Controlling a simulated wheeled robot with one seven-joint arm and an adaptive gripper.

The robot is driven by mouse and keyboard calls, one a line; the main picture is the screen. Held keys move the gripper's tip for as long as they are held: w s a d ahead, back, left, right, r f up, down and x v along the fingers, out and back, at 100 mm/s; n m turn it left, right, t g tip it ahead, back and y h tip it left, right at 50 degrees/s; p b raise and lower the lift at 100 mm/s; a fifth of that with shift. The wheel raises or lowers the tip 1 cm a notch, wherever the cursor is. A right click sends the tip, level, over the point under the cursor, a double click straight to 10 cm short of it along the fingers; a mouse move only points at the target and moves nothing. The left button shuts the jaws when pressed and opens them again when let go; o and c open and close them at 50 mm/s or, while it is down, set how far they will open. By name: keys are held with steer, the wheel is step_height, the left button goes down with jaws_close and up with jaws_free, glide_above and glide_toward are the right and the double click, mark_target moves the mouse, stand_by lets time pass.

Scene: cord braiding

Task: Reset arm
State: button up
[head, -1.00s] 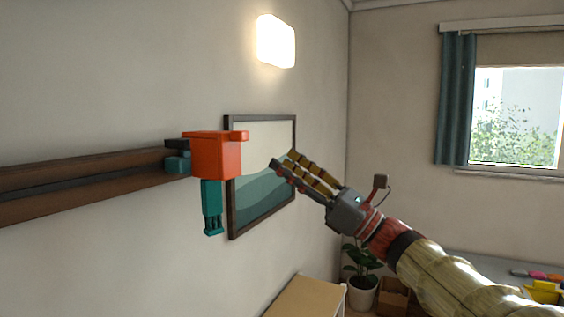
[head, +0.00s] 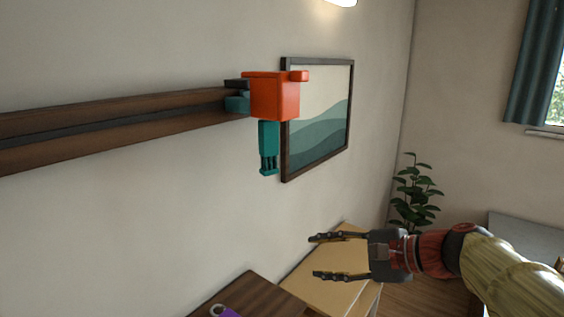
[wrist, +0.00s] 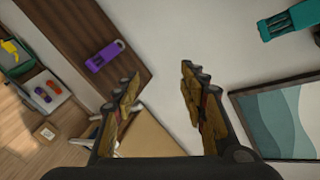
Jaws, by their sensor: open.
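My gripper (head: 322,257) is open and empty in the head view, its two dark fingers pointing left in front of a light wooden surface. In the wrist view my gripper (wrist: 158,92) shows both fingers spread wide with nothing between them. An orange block (head: 272,97) with a teal part (head: 268,147) hanging below it sits at the right end of a brown wall rail (head: 120,122). My gripper is below and to the right of it, well apart. The teal part also shows at the top right of the wrist view (wrist: 290,21).
A framed picture (head: 318,120) hangs on the wall behind the orange block. A dark wooden surface (head: 262,294) bears a purple object (head: 226,312). A light wooden surface (head: 325,270) lies beneath my gripper. A plant (head: 413,190) stands in the corner. The air left of my gripper is clear.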

steer(key=s+d+f+n+h, duration=0.3)
steer(key=s+f+n, duration=0.1)
steer(key=s, duration=0.3)
steer(key=s+d+f+n+g+h, duration=0.1)
steer(key=s+d+f+n+h, duration=0.2)
steer(key=s+f+n, duration=0.2)
steer(key=s+d+f+n+g+h, duration=0.1)
steer(key=s+d+f+n+h, duration=0.2)
steer(key=s, duration=0.6)
steer(key=shift+s+d+f+n+h, duration=0.3)
steer(key=shift+d+f+n+h, duration=0.15)
steer(key=shift+f+n, duration=0.4)
steer(key=shift+r, duration=0.1)
stand_by(1.1)
